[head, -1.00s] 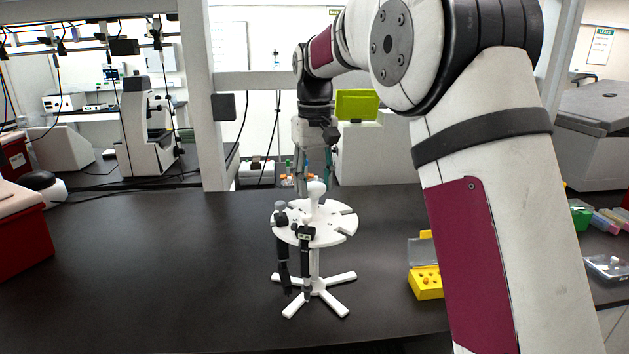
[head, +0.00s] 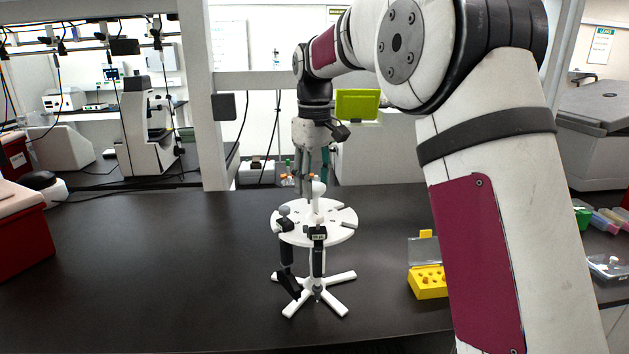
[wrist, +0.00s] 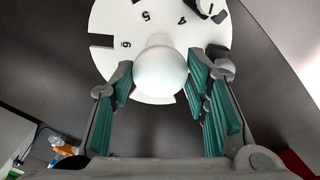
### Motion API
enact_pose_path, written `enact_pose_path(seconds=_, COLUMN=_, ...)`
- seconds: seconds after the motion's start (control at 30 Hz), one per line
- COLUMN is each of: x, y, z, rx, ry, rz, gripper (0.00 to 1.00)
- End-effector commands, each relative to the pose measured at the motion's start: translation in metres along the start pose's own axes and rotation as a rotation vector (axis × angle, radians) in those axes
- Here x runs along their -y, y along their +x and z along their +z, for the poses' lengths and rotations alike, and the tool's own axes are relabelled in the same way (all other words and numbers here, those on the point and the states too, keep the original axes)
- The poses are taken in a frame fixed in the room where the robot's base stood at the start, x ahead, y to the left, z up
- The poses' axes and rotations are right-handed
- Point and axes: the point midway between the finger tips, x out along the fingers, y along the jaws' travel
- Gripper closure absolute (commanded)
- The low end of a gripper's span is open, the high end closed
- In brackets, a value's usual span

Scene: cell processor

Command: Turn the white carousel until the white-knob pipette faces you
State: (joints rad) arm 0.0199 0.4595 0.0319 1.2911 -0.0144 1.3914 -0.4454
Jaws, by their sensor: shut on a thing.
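The white carousel (head: 345,232) stands upright on its splayed feet on the black bench, its round plate topped by a white ball knob (head: 319,188). My gripper (head: 317,180) reaches down from behind. In the wrist view, its teal-padded fingers (wrist: 162,85) are on either side of the knob (wrist: 160,72), closed on it. Two dark pipettes hang on the near side. The front one (head: 318,257), with a small pale top and a label, hangs near the front middle. The other (head: 287,257), with a grey knob, hangs to its left.
A yellow tube box (head: 428,284) with an open clear lid stands on the bench to the right, partly beside my arm. A red box (head: 22,240) is at the left edge. The bench left of the carousel is clear.

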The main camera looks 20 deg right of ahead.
Motion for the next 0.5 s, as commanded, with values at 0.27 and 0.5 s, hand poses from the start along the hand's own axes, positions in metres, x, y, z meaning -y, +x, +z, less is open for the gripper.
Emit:
enact_pose_path(seconds=0.27, x=0.0003, y=-0.0002, z=-0.0007, rx=-0.002, ry=-0.004, rz=0.000, gripper=1.00)
enact_pose_path(seconds=0.5, x=0.0003, y=-0.0002, z=-0.0007, rx=-0.002, ry=-0.004, rz=0.000, gripper=0.37)
